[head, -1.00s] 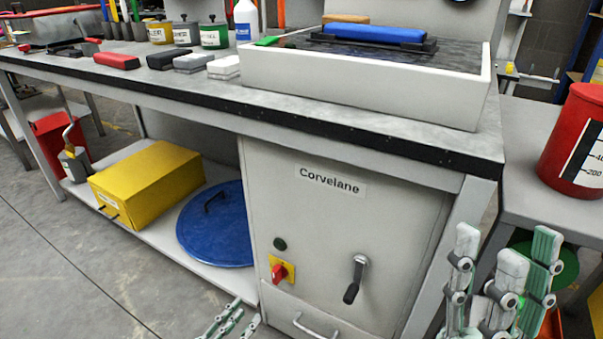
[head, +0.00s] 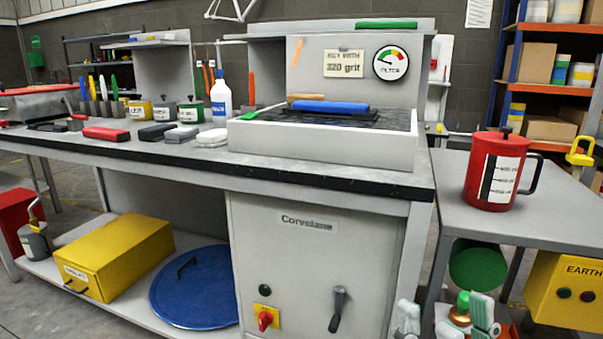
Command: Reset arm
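My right gripper (head: 445,314) is at the bottom edge of the head view, right of the grey cabinet and in front of the side table. Only the upper parts of its pale grey and green fingers show. The rest of the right arm is below the picture. My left gripper is out of view.
A workbench (head: 180,165) holds a shallow grey tray (head: 320,146) with a blue-topped block (head: 320,106). A red jug (head: 492,170) stands on the side table (head: 545,200). Under the bench are a yellow box (head: 115,255), a blue lid (head: 193,290) and the cabinet (head: 305,260).

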